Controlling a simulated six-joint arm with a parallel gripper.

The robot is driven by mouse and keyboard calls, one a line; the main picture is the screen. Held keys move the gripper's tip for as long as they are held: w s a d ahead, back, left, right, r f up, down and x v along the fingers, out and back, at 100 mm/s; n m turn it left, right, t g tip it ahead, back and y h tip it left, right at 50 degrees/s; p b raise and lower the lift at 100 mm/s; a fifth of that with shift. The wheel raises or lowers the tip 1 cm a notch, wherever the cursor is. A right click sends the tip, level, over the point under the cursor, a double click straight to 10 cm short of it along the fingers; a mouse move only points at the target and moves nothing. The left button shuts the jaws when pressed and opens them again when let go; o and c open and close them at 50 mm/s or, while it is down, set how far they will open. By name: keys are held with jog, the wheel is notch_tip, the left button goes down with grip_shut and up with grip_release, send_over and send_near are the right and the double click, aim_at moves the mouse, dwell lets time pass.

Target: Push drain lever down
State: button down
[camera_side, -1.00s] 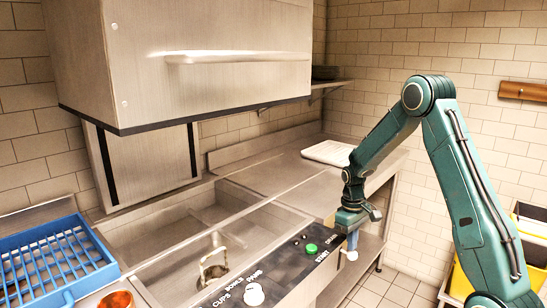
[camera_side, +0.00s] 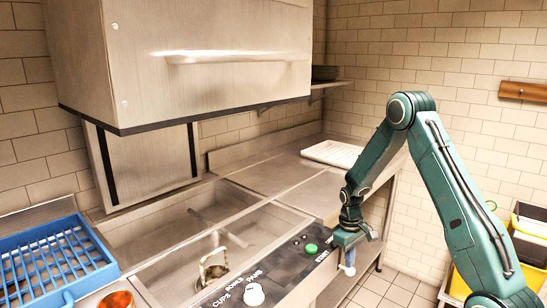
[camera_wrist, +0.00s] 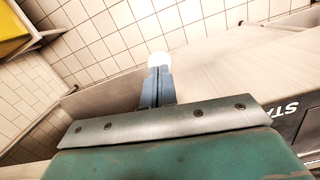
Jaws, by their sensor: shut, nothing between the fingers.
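My gripper (camera_side: 349,259) is shut and points down just off the right end of the control panel, in front of the counter's edge. In the wrist view its blue-grey fingers (camera_wrist: 156,84) are together. A white rounded knob (camera_side: 349,271), apparently the end of the drain lever, sits directly under the fingertips. In the wrist view the white knob (camera_wrist: 168,61) lies right at the tips and seems to touch them. The rest of the lever is hidden or cannot be made out.
The black control panel (camera_side: 283,262) has a green start button (camera_side: 311,248) and a white dial (camera_side: 254,294). Behind it is the steel sink (camera_side: 190,283) with a brass-coloured hoop (camera_side: 213,267). A blue rack (camera_side: 50,262) is at left and a yellow bin (camera_side: 459,287) at right.

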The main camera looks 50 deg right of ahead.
aim_at(340, 264)
jog(key=shift+w+d+r, duration=0.1)
jog(key=shift+w+r, duration=0.2)
jog(key=shift+w, duration=0.5)
jog(key=shift+w+d+r, duration=0.1)
jog(key=shift+w+r, duration=0.2)
jog(key=shift+w, duration=0.6)
jog(key=shift+r, duration=3.3)
jog(key=shift+s+r, duration=0.25)
jog(key=shift+r, duration=0.25)
jog(key=shift+a, duration=0.1)
